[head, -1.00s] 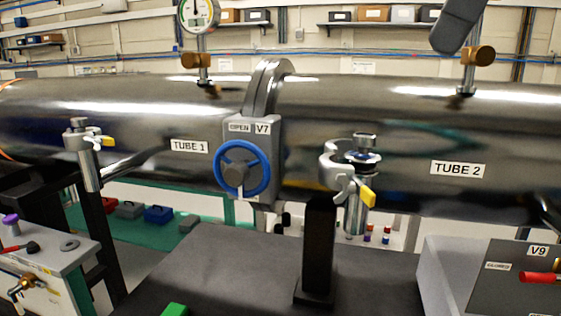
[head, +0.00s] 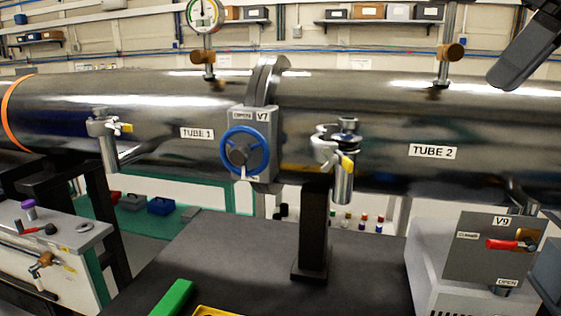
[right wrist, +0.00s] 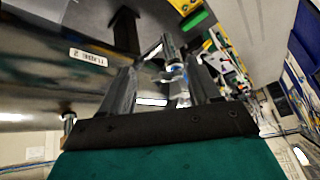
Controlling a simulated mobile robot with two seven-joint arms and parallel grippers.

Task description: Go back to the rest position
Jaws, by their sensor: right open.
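My right gripper (head: 518,62) shows at the upper right of the head view, in front of the far wall and above the tube labelled TUBE 2 (head: 480,115). In the right wrist view my right gripper (right wrist: 162,85) has its two dark fingers spread apart, with nothing held between them. A metal valve fitting (right wrist: 172,62) shows beyond the fingers there. The TUBE 2 label (right wrist: 89,57) is at its left. My left gripper is not in view.
A blue handwheel (head: 244,151) on valve V7 sits between TUBE 1 (head: 170,110) and TUBE 2. Box V9 (head: 480,265) has a red lever (head: 505,244) at lower right. A dark bench (head: 230,260) holds a green block (head: 173,298). Gauge (head: 204,14) stands above the tube.

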